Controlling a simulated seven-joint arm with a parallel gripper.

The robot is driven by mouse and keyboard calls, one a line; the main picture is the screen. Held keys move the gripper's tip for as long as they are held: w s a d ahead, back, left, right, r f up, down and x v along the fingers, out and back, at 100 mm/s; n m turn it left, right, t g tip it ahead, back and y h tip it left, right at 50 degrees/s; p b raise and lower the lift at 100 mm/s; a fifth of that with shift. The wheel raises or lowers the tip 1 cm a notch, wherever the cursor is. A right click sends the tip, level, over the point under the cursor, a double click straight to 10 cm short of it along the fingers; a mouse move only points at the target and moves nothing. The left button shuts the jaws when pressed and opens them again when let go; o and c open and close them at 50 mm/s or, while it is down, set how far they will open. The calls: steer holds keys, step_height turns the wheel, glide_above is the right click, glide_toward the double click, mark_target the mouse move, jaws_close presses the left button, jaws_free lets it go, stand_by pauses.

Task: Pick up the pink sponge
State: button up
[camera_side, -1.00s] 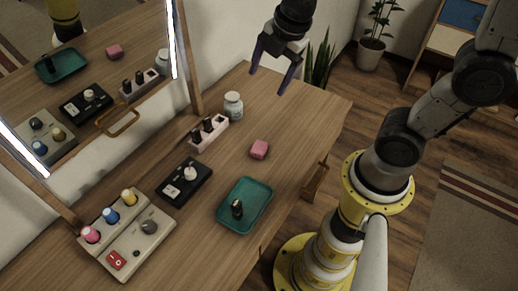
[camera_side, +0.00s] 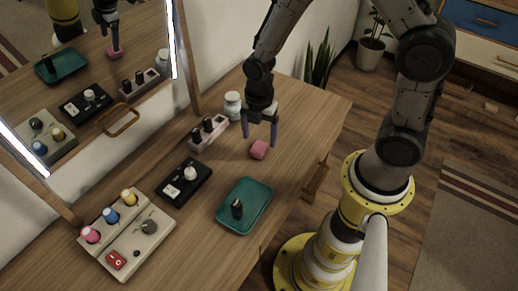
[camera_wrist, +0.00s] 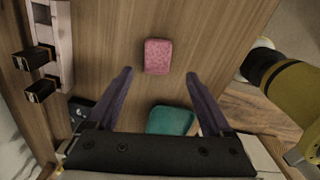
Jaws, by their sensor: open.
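The pink sponge (camera_side: 259,150) is a small block lying on the wooden table in the side view. It also shows in the wrist view (camera_wrist: 158,56), at the top middle, in line with the gap between my fingers. My gripper (camera_side: 260,143) points down over the table at the sponge, fingers apart. In the wrist view both purple-grey fingers (camera_wrist: 160,75) are spread wide with nothing between them. The side view does not clearly show how far the fingertips are above the table.
A teal tray (camera_side: 262,191) holding a dark bottle (camera_side: 237,208) lies in front of the sponge. A pink holder with dark bottles (camera_side: 208,134) and a white jar (camera_side: 233,105) stand behind. A mirror (camera_side: 110,95) lines the left. The table right of the sponge is bare.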

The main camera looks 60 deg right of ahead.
mark_target(258, 148)
steer(key=shift+w+f, duration=0.2)
steer(key=shift+f, duration=2.55)
jaws_close()
